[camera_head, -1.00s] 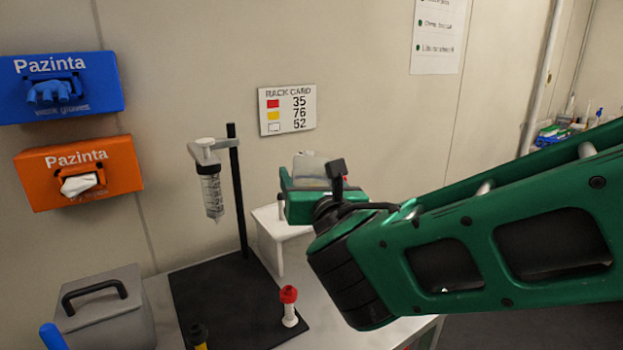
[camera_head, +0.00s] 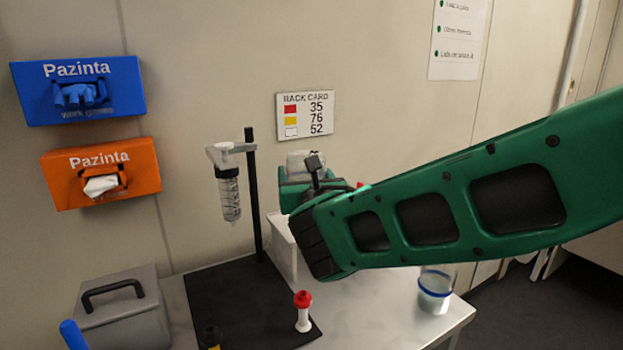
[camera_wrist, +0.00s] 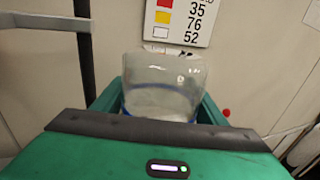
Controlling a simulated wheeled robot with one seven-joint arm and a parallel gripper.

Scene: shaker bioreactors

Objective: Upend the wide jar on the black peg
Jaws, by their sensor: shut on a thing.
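My gripper (camera_wrist: 160,112) is shut on a wide clear jar (camera_wrist: 165,82) with a blue band near its lower end. The jar sits between the green jaws, and its lower part is hidden by the gripper body. In the head view the jar (camera_head: 303,160) shows as a pale shape above my gripper, in front of the wall. A small black-topped piece (camera_head: 212,334) stands at the bottom edge of the head view, partly cut off. I cannot tell whether it is the black peg; no other peg-like black piece shows clearly.
A black mat (camera_head: 235,300) carries a stand (camera_head: 254,200) with a hanging syringe-like tube (camera_head: 229,195) and a red-topped white piece (camera_head: 303,312). A white rack (camera_head: 281,240) is partly behind my arm. Another blue-banded jar (camera_head: 435,290) stands at the right table edge. A grey box (camera_head: 120,315) stands left.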

